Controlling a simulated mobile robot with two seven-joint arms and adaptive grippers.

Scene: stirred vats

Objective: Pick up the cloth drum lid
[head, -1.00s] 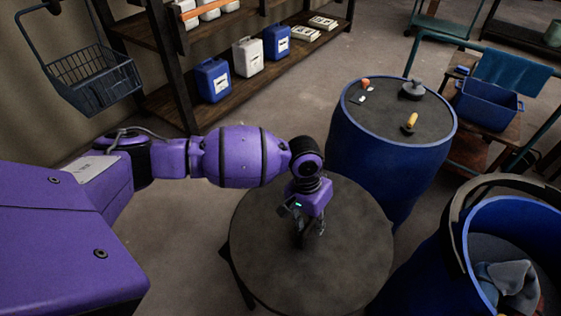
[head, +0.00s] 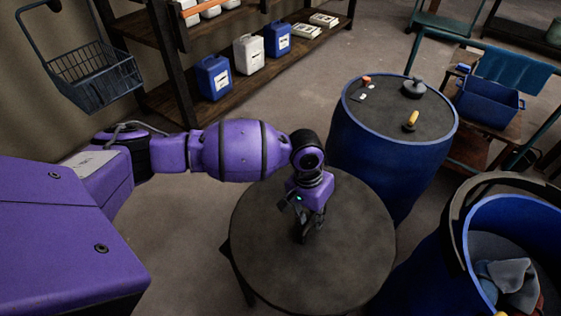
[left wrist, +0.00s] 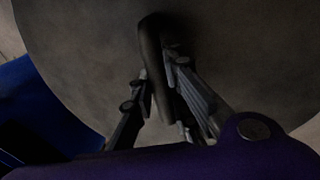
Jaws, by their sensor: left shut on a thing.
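The cloth drum lid (head: 350,250) is a dark grey round disc at the bottom middle of the head view. My left gripper (head: 302,234) is over its middle, pointing down. In the left wrist view, the fingers (left wrist: 165,105) are shut on a dark upright handle (left wrist: 153,50) of the lid. The lid's disc (left wrist: 80,50) fills most of that view. Whether the lid touches the dark support under it is hard to tell. The open blue cloth drum (head: 425,262) stands at the lower right with cloths (head: 510,280) inside. My right gripper is out of view.
A closed blue drum (head: 385,160) with small items on top stands just behind the lid. A shelf (head: 190,112) with jugs is at the back left. A wire basket (head: 95,75) hangs at the left. A cart (head: 475,150) with a blue bin is at the right.

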